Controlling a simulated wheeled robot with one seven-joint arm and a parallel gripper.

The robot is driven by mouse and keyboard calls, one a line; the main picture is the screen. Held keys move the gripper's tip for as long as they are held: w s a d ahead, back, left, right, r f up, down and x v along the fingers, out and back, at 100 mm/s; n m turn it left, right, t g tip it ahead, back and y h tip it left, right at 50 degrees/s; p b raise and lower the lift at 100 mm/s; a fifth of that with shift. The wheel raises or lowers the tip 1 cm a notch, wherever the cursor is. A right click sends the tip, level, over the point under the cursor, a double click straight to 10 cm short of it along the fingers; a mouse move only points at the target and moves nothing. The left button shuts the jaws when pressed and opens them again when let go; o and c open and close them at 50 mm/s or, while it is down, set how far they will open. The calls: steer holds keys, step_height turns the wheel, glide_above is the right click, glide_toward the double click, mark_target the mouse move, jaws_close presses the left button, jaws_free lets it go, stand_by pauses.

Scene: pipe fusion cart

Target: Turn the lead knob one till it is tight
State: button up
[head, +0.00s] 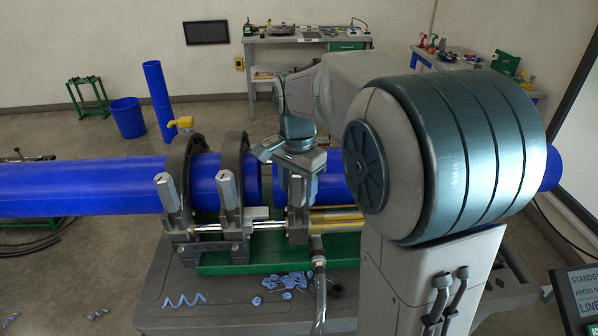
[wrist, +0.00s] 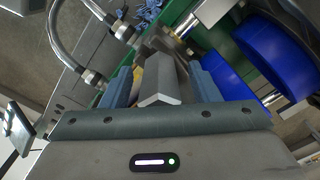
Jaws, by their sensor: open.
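Three grey faceted knobs stand along the front of the clamps in the head view: a left one (head: 168,192), a middle one (head: 227,190) and a right one (head: 297,192). I cannot tell from any label which is lead knob one. My gripper (head: 291,178) is at the right knob and partly hides it. In the wrist view my gripper (wrist: 160,74) is open, with a blue-grey finger on each side of a grey knob (wrist: 163,88). The knob lies between the fingers, with small gaps seeming to show beside it. Its lower end is hidden.
Blue pipes (head: 90,187) lie in dark clamp rings (head: 235,165) with a gap between their ends. Hoses with metal fittings (wrist: 92,78) run close to my gripper. Blue shavings (head: 285,282) lie on the grey cart top (head: 235,305), whose front left is mostly clear.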

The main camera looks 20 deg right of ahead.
steer(key=c, duration=1)
steer(key=shift+m+p, duration=0.4)
steer(key=shift+m, duration=1.1)
steer(key=shift+c, duration=0.2)
steer(key=shift+r+m, duration=0.1)
steer(key=shift+m, duration=0.5)
steer(key=shift+m+p, duration=0.4)
steer(key=shift+m, duration=0.5)
